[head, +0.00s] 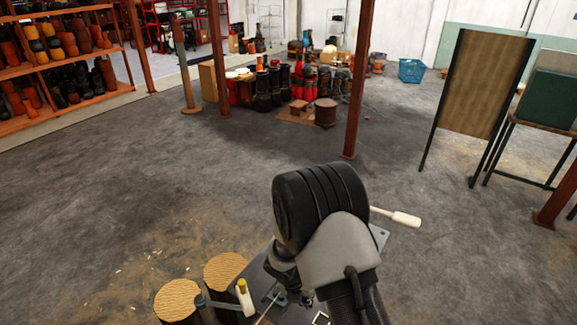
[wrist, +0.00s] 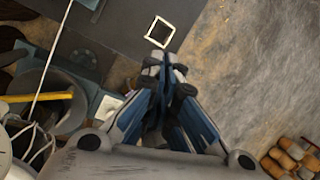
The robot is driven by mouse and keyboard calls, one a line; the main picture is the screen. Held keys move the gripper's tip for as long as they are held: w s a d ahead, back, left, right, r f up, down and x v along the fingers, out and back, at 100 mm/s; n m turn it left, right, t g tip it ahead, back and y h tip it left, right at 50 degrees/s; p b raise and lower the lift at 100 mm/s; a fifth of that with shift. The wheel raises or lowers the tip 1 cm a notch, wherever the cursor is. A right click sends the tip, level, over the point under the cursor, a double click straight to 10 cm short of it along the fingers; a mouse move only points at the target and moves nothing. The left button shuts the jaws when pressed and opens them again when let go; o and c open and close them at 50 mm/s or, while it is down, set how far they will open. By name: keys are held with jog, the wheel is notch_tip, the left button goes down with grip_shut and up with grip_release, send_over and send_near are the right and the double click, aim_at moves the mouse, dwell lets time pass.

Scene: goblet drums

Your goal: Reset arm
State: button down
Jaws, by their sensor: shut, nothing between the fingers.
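My gripper (wrist: 165,68) shows in the wrist view with its blue and grey fingers drawn together and nothing between them. Its fingertips point toward a small white-edged square (wrist: 160,31) on a dark surface, with a small gap in the picture; I cannot tell the height between them. In the head view my arm rises at the bottom centre and bends over the bench. My gripper is hidden behind the arm there. The white-edged square also shows at the bottom of the head view (head: 321,318).
Below my arm is a dark grey bench (head: 380,236) with a pale-handled tool (head: 398,216) at its edge. Two round wood-topped pieces (head: 177,300) (head: 225,271) stand left. A yellow stick (wrist: 38,97) lies left in the wrist view. Open floor surrounds; a rust-coloured post (head: 358,85) stands beyond.

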notch_tip(320, 180, up, 7)
jog(key=w+d+m+b, duration=0.2)
jog(key=w+d+m, duration=0.1)
jog(key=m, duration=0.2)
jog(key=s+d+r+m+t+b, duration=0.1)
jog(key=s+d+r+m+b, duration=0.25)
jog(key=r+m, duration=0.25)
jog(key=s+d+r+m+b, duration=0.2)
jog(key=s+r+m, duration=0.2)
jog(key=r+m, duration=0.2)
jog(key=s+r+m+t+y+b, duration=0.2)
jog(key=s+m+b, duration=0.5)
jog(key=s+m, duration=0.9)
jog(key=s+y, duration=0.1)
jog(key=s, duration=0.1)
jog(key=shift+s+r, duration=0.15)
jog(key=shift+s, duration=0.2)
